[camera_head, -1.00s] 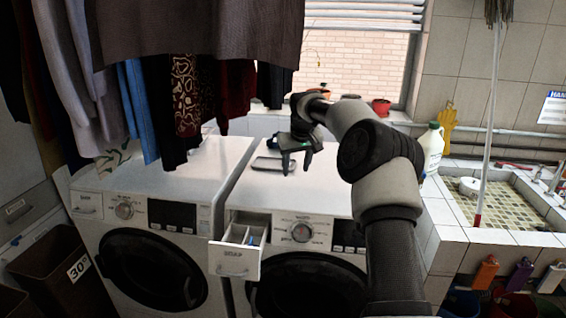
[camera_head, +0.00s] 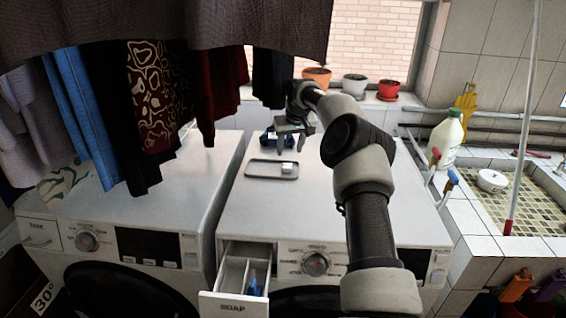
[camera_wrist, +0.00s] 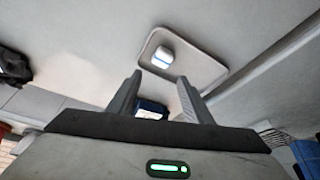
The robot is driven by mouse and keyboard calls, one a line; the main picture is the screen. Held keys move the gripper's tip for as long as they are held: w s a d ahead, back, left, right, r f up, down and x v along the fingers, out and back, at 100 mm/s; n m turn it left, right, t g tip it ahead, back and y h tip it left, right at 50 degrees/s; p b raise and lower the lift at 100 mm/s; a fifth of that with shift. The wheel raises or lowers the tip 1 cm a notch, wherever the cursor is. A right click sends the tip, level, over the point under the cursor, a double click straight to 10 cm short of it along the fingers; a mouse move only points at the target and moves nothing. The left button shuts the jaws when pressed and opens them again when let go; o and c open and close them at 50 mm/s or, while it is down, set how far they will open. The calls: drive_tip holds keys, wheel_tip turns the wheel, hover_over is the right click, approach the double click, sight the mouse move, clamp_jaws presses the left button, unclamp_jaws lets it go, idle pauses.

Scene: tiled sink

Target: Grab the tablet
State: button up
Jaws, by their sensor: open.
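The tablet (camera_head: 287,168) is a small white block lying at the right end of a shallow grey tray (camera_head: 260,169) on top of the right washing machine. In the wrist view the tablet (camera_wrist: 162,58) shows white with a blue side, in the tray (camera_wrist: 212,69). My gripper (camera_head: 291,148) is open and empty, above the machine top near the far side of the tray. In the wrist view its two fingers (camera_wrist: 160,79) are apart, with the tablet beyond the tips and roughly in line with the gap.
A dark blue object (camera_head: 269,139) sits behind the tray; a blue item (camera_wrist: 150,108) shows between the fingers in the wrist view. Hanging clothes (camera_head: 150,100) crowd the left. A white bottle (camera_head: 446,139) stands right by the sink. The drawer (camera_head: 240,275) is open. The machine top's front is clear.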

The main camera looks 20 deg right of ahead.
drive_tip(key=x, duration=0.2)
drive_tip(key=p+x, duration=0.1)
drive_tip(key=x, duration=0.2)
drive_tip(key=s+x, duration=0.1)
drive_tip(key=x, duration=0.1)
drive_tip(key=shift+a+f, duration=0.2)
drive_tip(key=shift+f, duration=0.2)
drive_tip(key=c, duration=0.8)
